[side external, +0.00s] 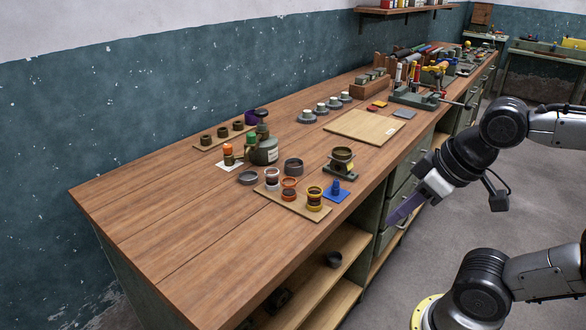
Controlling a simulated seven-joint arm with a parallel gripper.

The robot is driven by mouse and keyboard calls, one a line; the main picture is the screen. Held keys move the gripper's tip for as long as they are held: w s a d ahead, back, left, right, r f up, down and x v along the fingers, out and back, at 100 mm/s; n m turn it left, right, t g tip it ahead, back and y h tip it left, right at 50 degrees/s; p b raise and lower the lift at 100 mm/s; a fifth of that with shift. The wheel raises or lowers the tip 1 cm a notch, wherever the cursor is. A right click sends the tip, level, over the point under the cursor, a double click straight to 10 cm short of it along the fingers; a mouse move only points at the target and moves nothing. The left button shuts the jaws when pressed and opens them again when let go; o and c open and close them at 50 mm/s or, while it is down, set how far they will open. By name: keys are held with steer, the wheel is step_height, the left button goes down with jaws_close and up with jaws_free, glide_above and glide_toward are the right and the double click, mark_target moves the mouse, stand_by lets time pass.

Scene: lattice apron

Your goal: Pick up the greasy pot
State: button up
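Several small pots stand on the wooden bench, and I cannot tell by look which one is greasy. A brownish pot (342,154) sits on a small green stand. A dark grey open pot (293,166) stands to its left. A white-rimmed jar (272,179), an orange-rimmed jar (289,189) and a yellow-and-dark jar (314,198) stand on a thin wooden board (291,207). My gripper (398,217) is beyond the bench's right edge, apart from all the pots. Its narrow purplish end points down and left; whether its fingers are open is unclear.
A dark labelled can (264,152) stands behind the jars, and a blue mat (328,195) lies beside them. A flat board (364,126) lies farther back. A dark cup (334,259) is on the lower shelf. The bench's near left is clear.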

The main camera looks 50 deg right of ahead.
steer(key=o, duration=1.3)
steer(key=shift+o, duration=0.2)
steer(key=w+d+r, duration=0.2)
steer(key=w+r, duration=0.9)
steer(key=m+g+h, duration=0.1)
steer(key=m+g, duration=0.2)
steer(key=m, duration=0.1)
glide_above(295, 163)
steer(key=s+a, duration=0.2)
steer(key=s, duration=0.1)
steer(key=f, duration=2.1)
steer(key=shift+a, duration=0.2)
steer(key=shift+a+x, duration=0.15)
steer(key=shift+x, duration=1.3)
steer(key=shift+a+x, duration=0.1)
steer(key=shift+x, duration=1.35)
